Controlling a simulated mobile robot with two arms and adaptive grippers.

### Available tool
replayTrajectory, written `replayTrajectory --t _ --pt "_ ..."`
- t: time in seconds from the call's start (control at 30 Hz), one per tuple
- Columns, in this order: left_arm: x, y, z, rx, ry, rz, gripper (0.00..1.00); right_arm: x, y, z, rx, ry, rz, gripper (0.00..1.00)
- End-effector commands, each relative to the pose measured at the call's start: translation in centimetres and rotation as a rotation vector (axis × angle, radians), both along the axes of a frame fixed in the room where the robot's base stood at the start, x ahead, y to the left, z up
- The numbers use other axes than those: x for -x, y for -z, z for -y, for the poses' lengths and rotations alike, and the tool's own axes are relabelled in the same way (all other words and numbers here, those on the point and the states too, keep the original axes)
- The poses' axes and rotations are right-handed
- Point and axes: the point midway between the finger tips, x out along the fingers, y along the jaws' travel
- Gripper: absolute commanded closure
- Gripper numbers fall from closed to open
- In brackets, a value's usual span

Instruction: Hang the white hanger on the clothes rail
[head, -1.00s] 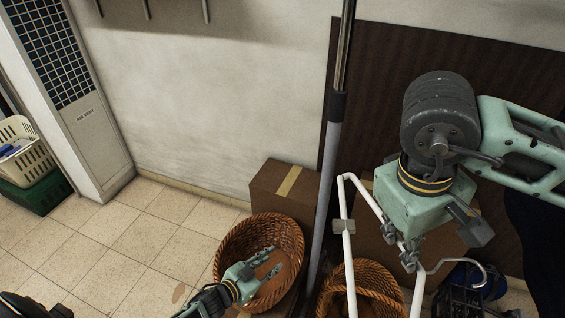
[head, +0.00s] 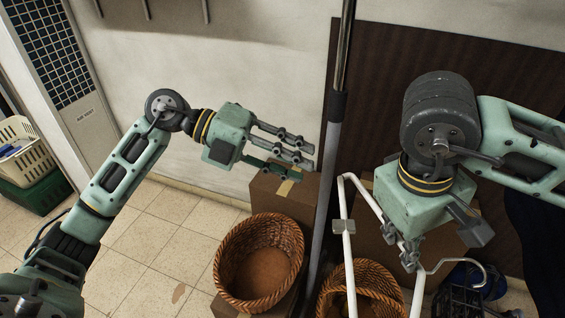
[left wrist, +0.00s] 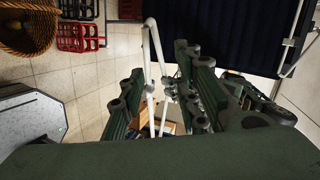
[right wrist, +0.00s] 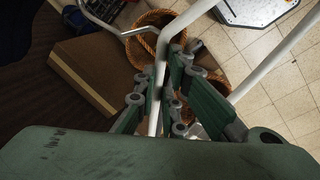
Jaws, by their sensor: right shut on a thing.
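The white hanger (head: 349,270) is a bent tube frame with a grey clip and a curved hook (head: 480,268) pointing right in the head view. My right gripper (head: 401,249) is shut on its tube; the right wrist view shows the tube (right wrist: 158,70) between the fingers. My left gripper (head: 301,156) is raised, open and empty, left of the hanger and apart from it. In the left wrist view the hanger shows beyond the parted fingers. A tall upright pole (head: 341,60) stands behind the hanger; I cannot tell whether it belongs to the clothes rail, whose bar is not clear.
Wicker baskets (head: 232,290) and cardboard boxes (head: 262,190) stand below my grippers. A cream basket (head: 25,158) on a green crate stands at the far left. Dark cloth (left wrist: 225,35) hangs in the left wrist view. Tiled floor (head: 150,245) is clear at left.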

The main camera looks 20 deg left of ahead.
Motion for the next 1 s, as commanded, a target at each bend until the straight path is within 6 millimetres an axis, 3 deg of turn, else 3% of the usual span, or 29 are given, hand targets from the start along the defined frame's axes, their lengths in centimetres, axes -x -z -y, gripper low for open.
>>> replayTrajectory --t 0.1,0.27,0.8,1.0 --pt "1.3 -0.6 -0.9 -0.135 0.018 0.053 0.7 0.0 0.0 0.0 0.0 0.0 0.0 1.0" --pt "1.8 -0.4 -0.9 -0.195 0.025 0.07 0.7 0.0 0.0 0.0 0.0 0.0 0.0 1.0" --pt "-0.1 4.2 6.7 -0.19 0.025 0.069 0.7 0.0 0.0 0.0 0.0 0.0 0.0 1.0" --pt "-0.6 5.3 8.3 -0.19 0.024 0.07 0.7 0.0 0.0 0.0 0.0 0.0 0.0 1.0"
